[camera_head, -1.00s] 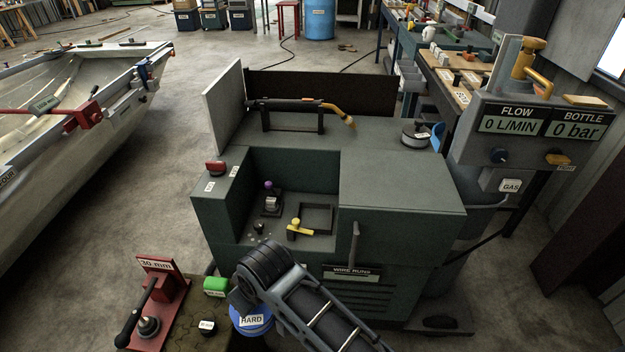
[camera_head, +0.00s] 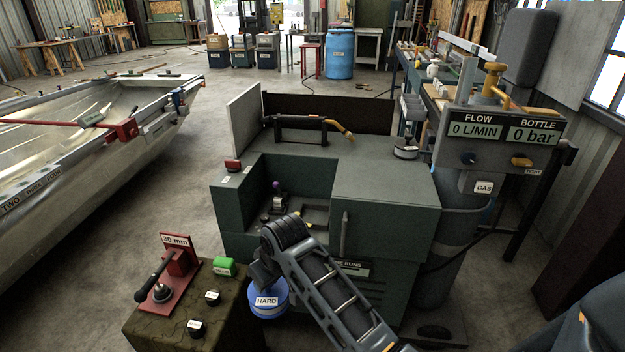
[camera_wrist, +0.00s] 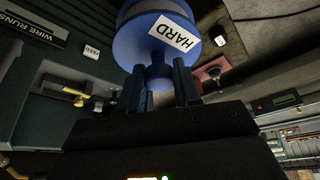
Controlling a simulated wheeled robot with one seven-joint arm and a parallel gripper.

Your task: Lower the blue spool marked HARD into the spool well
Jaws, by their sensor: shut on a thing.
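The blue spool marked HARD (camera_head: 268,300) hangs at the end of my arm, low in front of the green welder cabinet; its label reads clearly in the wrist view (camera_wrist: 150,45). My gripper (camera_wrist: 160,88) is shut on the spool's narrow blue stub, with a dark finger on each side. In the head view the wrist hides the fingers. The spool well (camera_head: 316,215) is the recess in the cabinet's top left, above and right of the spool. My arm covers part of it.
A brown-covered stand (camera_head: 205,325) at lower left holds a red 30 mm press (camera_head: 178,270), a green block (camera_head: 224,266) and small black pieces. The cabinet's raised front wall and a lever (camera_head: 345,235) stand beside my arm. A gas bottle (camera_head: 455,240) is at right.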

